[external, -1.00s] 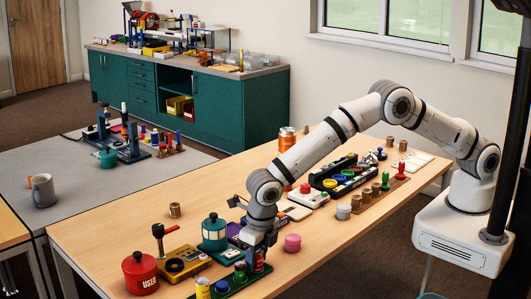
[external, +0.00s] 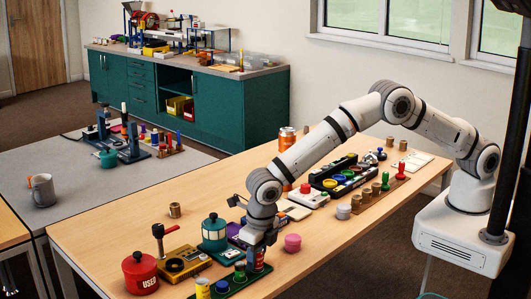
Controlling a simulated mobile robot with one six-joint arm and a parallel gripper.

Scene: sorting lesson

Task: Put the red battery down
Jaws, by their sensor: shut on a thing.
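My gripper (external: 257,243) points down over the right end of a green battery tray (external: 227,286) near the front of the wooden table. It is shut on the red battery (external: 259,261), which is upright with its lower part showing below the jaws. The jaws hide its top. I cannot tell whether its bottom touches the tray. Other batteries stand in the tray to the left: a yellow one (external: 202,289) and dark ones with green and blue tones (external: 240,273).
A red pot marked USED (external: 140,272), a yellow device (external: 184,264) and a teal lantern-like pot (external: 214,233) stand left of my gripper. A pink round piece (external: 292,243) is close on the right. The table's front right (external: 330,245) is clear.

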